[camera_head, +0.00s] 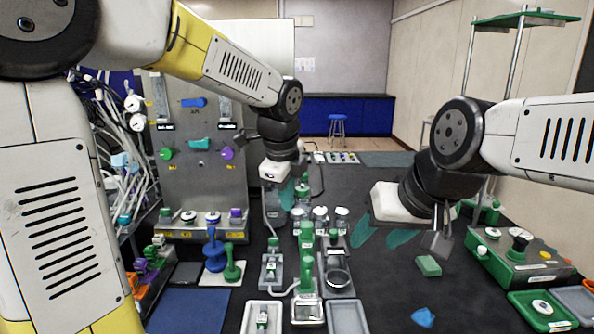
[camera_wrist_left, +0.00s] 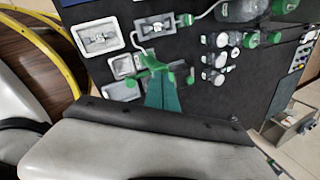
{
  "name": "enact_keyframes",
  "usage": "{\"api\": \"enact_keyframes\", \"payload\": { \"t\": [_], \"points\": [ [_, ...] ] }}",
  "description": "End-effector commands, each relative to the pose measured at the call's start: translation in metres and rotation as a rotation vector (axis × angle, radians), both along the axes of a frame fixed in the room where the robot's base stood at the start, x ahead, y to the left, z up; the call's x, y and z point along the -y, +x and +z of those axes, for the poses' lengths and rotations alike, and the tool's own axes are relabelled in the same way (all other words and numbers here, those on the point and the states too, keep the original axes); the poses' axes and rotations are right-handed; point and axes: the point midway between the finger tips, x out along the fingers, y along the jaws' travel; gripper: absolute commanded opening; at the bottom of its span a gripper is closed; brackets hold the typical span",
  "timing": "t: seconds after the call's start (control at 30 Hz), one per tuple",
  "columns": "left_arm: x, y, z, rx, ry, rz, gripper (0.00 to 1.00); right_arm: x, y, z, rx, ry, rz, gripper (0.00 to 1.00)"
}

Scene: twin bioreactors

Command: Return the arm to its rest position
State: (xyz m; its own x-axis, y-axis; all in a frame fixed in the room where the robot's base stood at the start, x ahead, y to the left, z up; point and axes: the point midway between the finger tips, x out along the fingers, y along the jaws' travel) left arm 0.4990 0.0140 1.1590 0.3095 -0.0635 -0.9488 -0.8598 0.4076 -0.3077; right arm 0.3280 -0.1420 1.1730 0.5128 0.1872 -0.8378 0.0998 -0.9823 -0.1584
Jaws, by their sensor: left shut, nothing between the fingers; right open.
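My left arm reaches in from the upper left in the head view. Its left gripper (camera_head: 288,193) points down with teal fingers above the far middle of the dark bench, partly hiding the bottles there. In the left wrist view the gripper's teal fingers (camera_wrist_left: 162,95) are together and empty, close in the picture to a green-handled stand (camera_wrist_left: 152,72). I cannot tell whether they touch it. My right gripper (camera_head: 384,238) hangs over the right half of the bench, its teal fingers spread and empty.
A grey panel (camera_head: 199,118) with colored knobs stands at the back left. A green stand (camera_head: 306,270) and trays (camera_head: 263,305) fill the front middle. A green control box (camera_head: 518,255) sits at right. The bench beneath my right gripper is mostly clear, with a green block (camera_head: 428,266).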

Motion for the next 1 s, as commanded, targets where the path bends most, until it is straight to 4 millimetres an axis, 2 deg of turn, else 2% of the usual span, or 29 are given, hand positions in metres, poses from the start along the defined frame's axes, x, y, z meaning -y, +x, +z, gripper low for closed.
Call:
{"api": "enact_keyframes", "payload": {
  "t": [0.03,0.2,0.33,0.5,0.6,0.7,1.0],
  "points": [
    [-0.021,-0.015,0.010,0.010,-0.065,0.159,0.00,0.000,0.000,0.000,0.000,0.000,0.000,0.50],
    [-0.075,-0.070,0.025,0.007,-0.324,0.733,0.00,0.000,0.000,0.000,0.000,0.000,0.000,0.50],
    [-0.104,-0.112,0.026,-0.014,-0.537,1.147,0.00,0.000,0.000,0.000,0.000,0.000,0.000,0.50],
    [-0.123,-0.152,0.020,-0.059,-0.771,1.546,0.00,0.000,0.000,0.000,0.000,0.000,0.000,0.50],
    [-0.128,-0.165,0.016,-0.082,-0.852,1.680,0.00,0.000,0.000,0.000,0.000,0.000,0.000,0.50],
    [-0.129,-0.171,0.014,-0.095,-0.891,1.742,0.00,0.000,0.000,0.000,0.000,0.000,0.000,0.50],
    [-0.129,-0.171,0.014,-0.098,-0.899,1.754,0.00,0.000,0.000,0.000,0.000,0.000,0.000,0.50]
  ]
}}
